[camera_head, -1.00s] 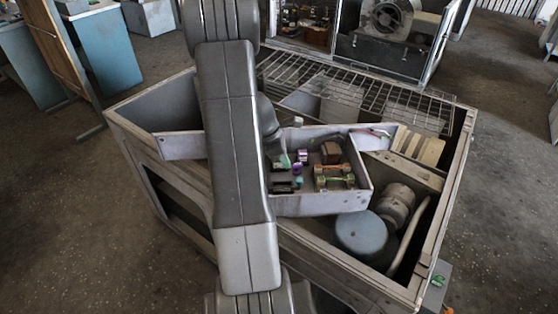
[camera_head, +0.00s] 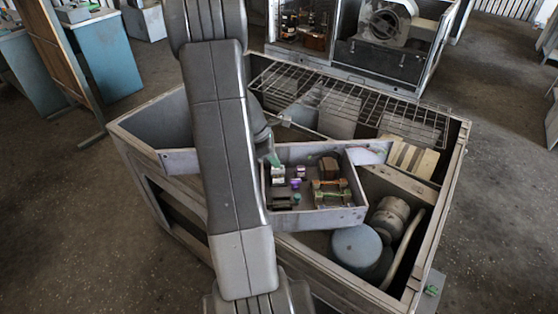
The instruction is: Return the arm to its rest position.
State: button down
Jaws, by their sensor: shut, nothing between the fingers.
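My arm (camera_head: 222,150) runs up through the left-middle of the view, its big grey links bent at an elbow near the top. My gripper (camera_head: 271,159) is mostly hidden behind the arm link. Only a small greenish end shows, close above the left part of the grey parts tray. It is shut and appears to hold nothing. The parts tray (camera_head: 318,219) sits across the middle of the large grey bin and holds several small electrical parts.
The grey bin (camera_head: 150,172) stands below the arm, with a wire grid (camera_head: 340,95) across its back. A blue-grey round can (camera_head: 356,246) and a motor (camera_head: 388,216) lie at its right. An open cabinet with a blower (camera_head: 386,24) stands behind.

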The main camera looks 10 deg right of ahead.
jog(key=shift+v, duration=0.85)
jog(key=shift+f, duration=0.2)
jog(key=b+x, duration=0.4)
jog(key=x, duration=0.2)
jog(key=shift+d+f+b, duration=0.15)
jog(key=shift+f+b, duration=0.2)
jog(key=shift+b, duration=0.05)
jog(key=f+b, duration=0.1)
jog(key=a+f+b, duration=0.1)
jog(key=f, duration=0.1)
jog(key=shift+a, duration=0.3)
jog(key=shift+a+r, duration=0.25)
jog(key=shift+r, duration=0.45)
